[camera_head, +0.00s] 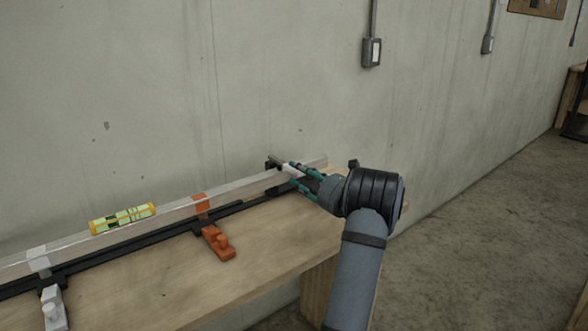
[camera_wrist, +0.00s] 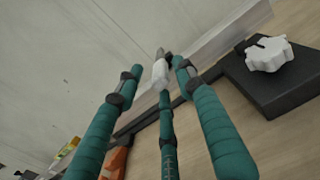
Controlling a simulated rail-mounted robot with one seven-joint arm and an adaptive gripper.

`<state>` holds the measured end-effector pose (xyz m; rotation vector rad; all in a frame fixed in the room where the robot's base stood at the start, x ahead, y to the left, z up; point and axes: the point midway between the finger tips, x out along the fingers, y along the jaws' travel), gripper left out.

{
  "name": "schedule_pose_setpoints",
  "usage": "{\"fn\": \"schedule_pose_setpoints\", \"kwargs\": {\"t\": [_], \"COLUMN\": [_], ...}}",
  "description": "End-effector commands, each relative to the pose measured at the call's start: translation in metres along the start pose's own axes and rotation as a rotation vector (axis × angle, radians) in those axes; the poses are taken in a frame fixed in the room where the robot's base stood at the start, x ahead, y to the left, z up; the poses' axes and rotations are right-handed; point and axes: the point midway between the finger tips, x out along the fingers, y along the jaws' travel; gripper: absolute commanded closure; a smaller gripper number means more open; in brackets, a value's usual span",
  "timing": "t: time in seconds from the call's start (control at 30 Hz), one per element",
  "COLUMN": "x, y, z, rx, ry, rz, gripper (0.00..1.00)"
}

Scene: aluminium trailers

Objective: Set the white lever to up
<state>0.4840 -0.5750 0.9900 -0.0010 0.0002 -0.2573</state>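My gripper (camera_head: 294,176) is at the right end of a long bar clamp on the bench. Its three teal fingers are spread apart in the wrist view (camera_wrist: 157,84). A small white part (camera_wrist: 160,72), likely the white lever, shows between and just beyond the fingertips, beside a dark clamp end. It also shows in the head view (camera_head: 291,170), partly hidden by the fingers. I cannot tell whether the fingers touch it or how far it is tilted. A white knob (camera_wrist: 268,54) sits on a black block (camera_wrist: 275,88) right of the fingers.
An orange handle (camera_head: 218,244) and a white handle (camera_head: 54,308) stick out from the black bar over the wooden bench (camera_head: 165,285). A yellow-green spirit level (camera_head: 122,217) lies along the pale rail (camera_head: 165,217). The concrete wall (camera_head: 200,90) stands close behind.

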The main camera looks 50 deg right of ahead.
Motion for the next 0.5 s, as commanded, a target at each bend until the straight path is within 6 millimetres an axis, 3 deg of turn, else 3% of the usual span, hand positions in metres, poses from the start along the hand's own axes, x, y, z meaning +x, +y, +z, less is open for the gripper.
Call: {"fn": "schedule_pose_setpoints", "kwargs": {"t": [0.2,0.5], "x": [0.028,0.035], "y": [0.001,0.001], "z": [0.0,0.0], "rx": [0.0,0.001], "ry": [0.0,0.0], "rz": [0.002,0.001], "gripper": [0.62,0.62]}}
